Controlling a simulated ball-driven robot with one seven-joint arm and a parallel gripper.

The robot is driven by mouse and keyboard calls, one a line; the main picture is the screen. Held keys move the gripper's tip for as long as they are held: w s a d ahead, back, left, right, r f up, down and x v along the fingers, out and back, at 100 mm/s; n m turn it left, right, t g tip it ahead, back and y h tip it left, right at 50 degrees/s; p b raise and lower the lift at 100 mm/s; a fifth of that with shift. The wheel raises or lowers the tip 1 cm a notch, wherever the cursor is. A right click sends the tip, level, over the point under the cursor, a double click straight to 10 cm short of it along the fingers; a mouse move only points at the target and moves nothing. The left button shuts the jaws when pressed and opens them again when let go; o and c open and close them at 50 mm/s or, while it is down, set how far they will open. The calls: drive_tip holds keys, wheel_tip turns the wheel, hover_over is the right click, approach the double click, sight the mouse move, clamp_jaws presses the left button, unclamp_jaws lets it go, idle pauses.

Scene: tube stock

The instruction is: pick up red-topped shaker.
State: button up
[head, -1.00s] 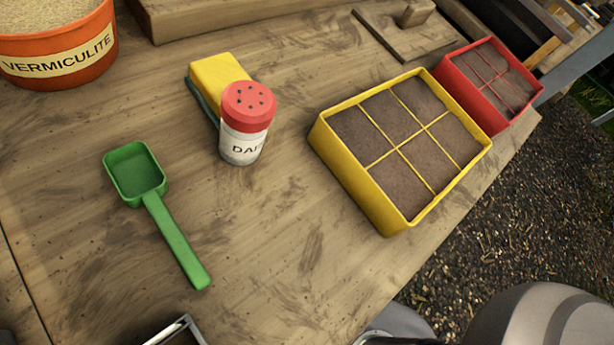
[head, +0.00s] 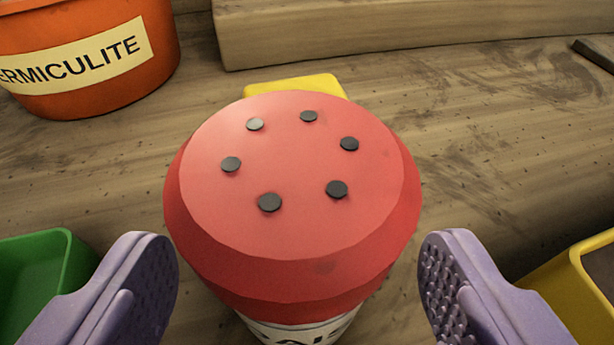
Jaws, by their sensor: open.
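The red-topped shaker (head: 293,190) stands upright on the wooden bench and fills the middle of the head view. Its red lid has several dark holes. Below the lid a strip of its white body with dark lettering shows, and the rest is cut off by the bottom edge. My gripper (head: 299,270) is open, with one purple finger on each side of the shaker. A gap shows between each finger and the lid, and nothing is held.
An orange vermiculite tub (head: 85,50) stands at the back left. A wooden board edge (head: 400,30) runs along the back. A yellow block (head: 295,85) lies just behind the shaker. A green scoop (head: 40,270) is at left, and a yellow tray (head: 572,285) at right.

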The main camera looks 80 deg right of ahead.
drive_tip(key=x, duration=0.2)
drive_tip(key=shift+w+d+f, duration=0.1)
drive_tip(key=shift+d, duration=0.2)
drive_tip(key=c, duration=1.1)
